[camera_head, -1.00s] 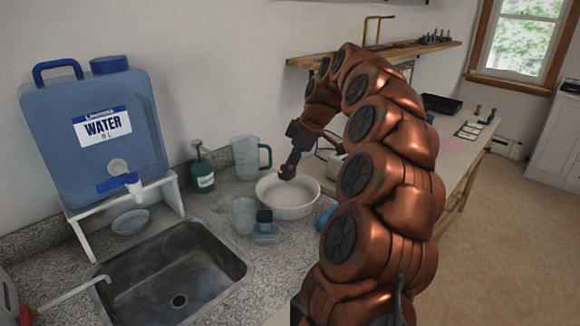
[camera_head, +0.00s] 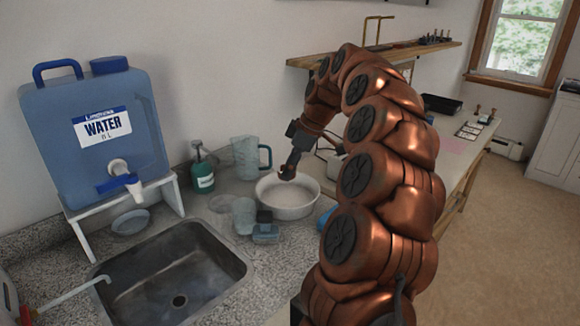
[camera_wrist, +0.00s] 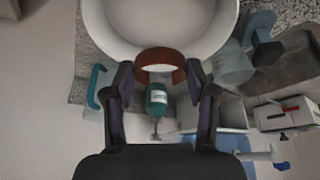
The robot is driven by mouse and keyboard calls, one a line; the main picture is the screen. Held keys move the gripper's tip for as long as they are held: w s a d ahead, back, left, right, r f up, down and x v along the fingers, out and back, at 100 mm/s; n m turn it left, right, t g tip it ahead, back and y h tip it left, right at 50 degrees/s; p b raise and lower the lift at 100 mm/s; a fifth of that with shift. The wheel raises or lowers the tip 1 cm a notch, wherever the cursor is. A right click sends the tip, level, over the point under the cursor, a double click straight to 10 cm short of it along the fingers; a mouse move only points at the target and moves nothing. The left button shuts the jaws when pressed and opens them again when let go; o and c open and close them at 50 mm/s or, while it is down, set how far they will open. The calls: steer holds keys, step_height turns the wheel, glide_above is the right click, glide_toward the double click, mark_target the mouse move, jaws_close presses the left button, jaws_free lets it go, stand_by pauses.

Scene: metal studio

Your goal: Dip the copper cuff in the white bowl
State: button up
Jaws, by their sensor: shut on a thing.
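The copper cuff (camera_wrist: 160,57) is a reddish-brown open band, seen in the wrist view between my fingertips. My gripper (camera_wrist: 158,75) is shut on it, one finger at each side. The white bowl (camera_head: 301,207) stands on the speckled counter, and its rim (camera_wrist: 216,48) fills the top of the wrist view. The cuff shows there as a small dark shape at the fingertips. Whether it touches the bowl's contents I cannot tell.
A clear pitcher (camera_head: 246,158) and a green pump bottle (camera_head: 202,172) stand behind and left of the bowl. A clear cup (camera_head: 243,216) and a small dark-topped container (camera_head: 265,231) are close at its left front. The sink (camera_head: 172,268) and water tank (camera_head: 95,140) are further left.

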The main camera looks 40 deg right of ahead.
stand_by(0.3)
steer(key=shift+b, duration=0.35)
steer(key=shift+r, duration=0.1)
stand_by(1.6)
steer(key=shift+r+p, duration=0.75)
steer(key=shift+r, duration=1.15)
